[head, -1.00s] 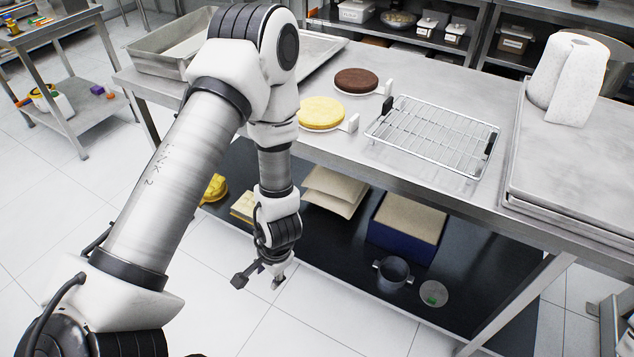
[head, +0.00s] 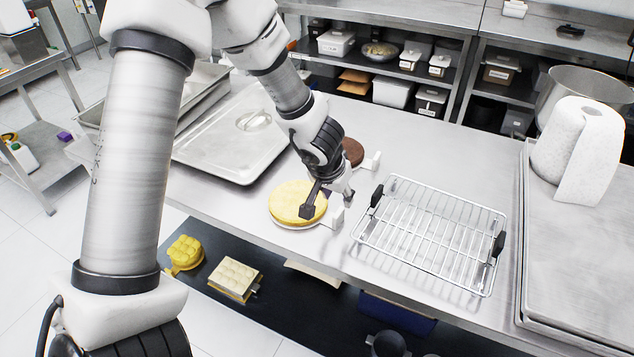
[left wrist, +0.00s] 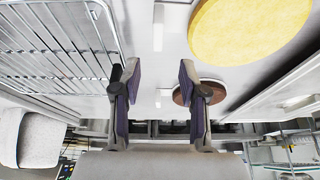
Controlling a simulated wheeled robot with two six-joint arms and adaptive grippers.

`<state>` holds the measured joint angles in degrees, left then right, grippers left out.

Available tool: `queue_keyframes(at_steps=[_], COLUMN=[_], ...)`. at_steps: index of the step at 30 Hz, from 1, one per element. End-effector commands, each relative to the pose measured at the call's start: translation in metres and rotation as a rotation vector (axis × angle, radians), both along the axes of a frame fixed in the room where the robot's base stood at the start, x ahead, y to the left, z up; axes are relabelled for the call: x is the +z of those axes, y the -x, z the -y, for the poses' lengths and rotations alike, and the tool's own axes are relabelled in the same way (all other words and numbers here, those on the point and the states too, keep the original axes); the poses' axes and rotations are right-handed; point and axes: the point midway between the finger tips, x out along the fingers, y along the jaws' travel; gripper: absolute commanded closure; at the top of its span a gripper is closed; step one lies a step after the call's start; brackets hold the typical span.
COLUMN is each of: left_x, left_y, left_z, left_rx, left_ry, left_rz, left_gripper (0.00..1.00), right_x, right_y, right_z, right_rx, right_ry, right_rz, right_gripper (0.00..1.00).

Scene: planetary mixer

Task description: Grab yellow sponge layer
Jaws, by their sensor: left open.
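The yellow sponge layer (head: 286,202) is a round flat disc on a thin white round plate near the table's front edge. In the left wrist view the yellow sponge layer (left wrist: 250,30) is at the upper right, outside the jaws. My left gripper (head: 328,203) is open and points down at the right side of the sponge; one finger overlaps the sponge in the head view. The left wrist view shows nothing between the fingers (left wrist: 158,74). I cannot tell whether a finger touches the sponge. My right gripper is not in view.
A brown sponge layer (head: 353,152) lies behind my left gripper, partly hidden. A wire rack (head: 430,232) with black handles stands to the right. A paper towel roll (head: 575,150) stands at the far right.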

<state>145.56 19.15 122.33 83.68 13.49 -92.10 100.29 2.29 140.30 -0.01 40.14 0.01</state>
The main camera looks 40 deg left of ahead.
Motion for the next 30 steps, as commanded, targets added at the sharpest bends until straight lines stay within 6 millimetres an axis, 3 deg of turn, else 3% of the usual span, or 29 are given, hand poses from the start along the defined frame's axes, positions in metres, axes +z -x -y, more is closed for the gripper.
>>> queue_keyframes(at_steps=[13,21,24,25,30], left_x=[-0.071,-0.072,-0.072,-0.072,-0.073], left_y=[-0.017,-0.020,-0.020,-0.020,-0.020], left_z=[0.000,-0.001,-0.001,-0.001,-0.001], left_rx=[0.000,-0.001,-0.001,-0.001,-0.002], left_ry=[-0.001,0.000,0.000,0.000,-0.001], left_rz=[-0.002,-0.001,-0.001,-0.001,-0.001], left_gripper=[0.57,0.57,0.93,1.00,1.00], right_x=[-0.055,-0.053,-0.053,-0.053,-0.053], right_y=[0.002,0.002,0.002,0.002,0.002], right_z=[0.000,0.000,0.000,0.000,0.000], right_rx=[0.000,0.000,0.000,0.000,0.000], right_ry=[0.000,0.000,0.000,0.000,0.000], right_rz=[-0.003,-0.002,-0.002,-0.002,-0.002], right_gripper=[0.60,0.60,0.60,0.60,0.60])
